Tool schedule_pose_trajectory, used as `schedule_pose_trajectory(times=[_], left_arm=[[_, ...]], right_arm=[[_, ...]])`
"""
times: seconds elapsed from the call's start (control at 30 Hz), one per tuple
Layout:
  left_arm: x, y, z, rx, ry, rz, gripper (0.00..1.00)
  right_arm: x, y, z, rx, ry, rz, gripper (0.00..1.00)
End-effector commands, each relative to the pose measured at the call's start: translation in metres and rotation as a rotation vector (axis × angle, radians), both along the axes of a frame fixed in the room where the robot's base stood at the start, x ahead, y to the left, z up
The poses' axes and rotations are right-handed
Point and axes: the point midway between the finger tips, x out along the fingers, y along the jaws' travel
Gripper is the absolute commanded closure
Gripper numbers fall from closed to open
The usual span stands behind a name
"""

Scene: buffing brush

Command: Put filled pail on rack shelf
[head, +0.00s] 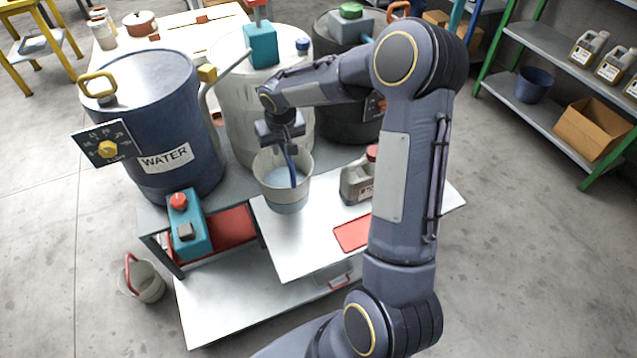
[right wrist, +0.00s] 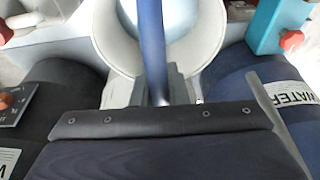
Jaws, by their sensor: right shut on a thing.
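A pale grey pail (head: 287,203) with bluish liquid inside is over the white table top, in front of the pale drum; I cannot tell whether it touches the table. My right gripper (head: 284,140) is above the pail, shut on its upright blue handle (head: 292,171). In the right wrist view the handle (right wrist: 152,45) runs between the fingers (right wrist: 160,98), with the pail's rim (right wrist: 108,48) beyond. The rack's lower shelf (head: 502,86) is at the upper right, between green posts. My left gripper is not in view.
On the rack stand a dark blue bucket (head: 533,85), a cardboard box (head: 593,130) and jugs (head: 588,48). A grey jug (head: 356,184) stands right of the pail. A blue WATER drum (head: 150,120) is at left. A red-handled pail (head: 146,284) is on the floor. Floor between table and rack is clear.

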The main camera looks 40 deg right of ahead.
Motion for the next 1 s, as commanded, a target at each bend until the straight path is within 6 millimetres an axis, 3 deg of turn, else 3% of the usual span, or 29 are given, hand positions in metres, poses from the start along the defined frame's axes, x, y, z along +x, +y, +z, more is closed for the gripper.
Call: schedule_pose_trajectory(times=[0.3,0.57,0.8,1.0], left_arm=[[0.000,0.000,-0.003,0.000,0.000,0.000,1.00],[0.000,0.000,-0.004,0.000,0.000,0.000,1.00],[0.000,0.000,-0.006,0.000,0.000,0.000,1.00],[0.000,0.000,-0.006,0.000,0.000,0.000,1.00]], right_arm=[[0.000,0.001,-0.049,0.000,0.000,0.002,1.00],[0.000,0.001,-0.066,0.001,-0.001,0.000,1.00],[0.000,0.001,-0.094,0.000,-0.001,0.002,1.00],[0.001,0.001,-0.095,0.000,-0.004,0.000,1.00]])
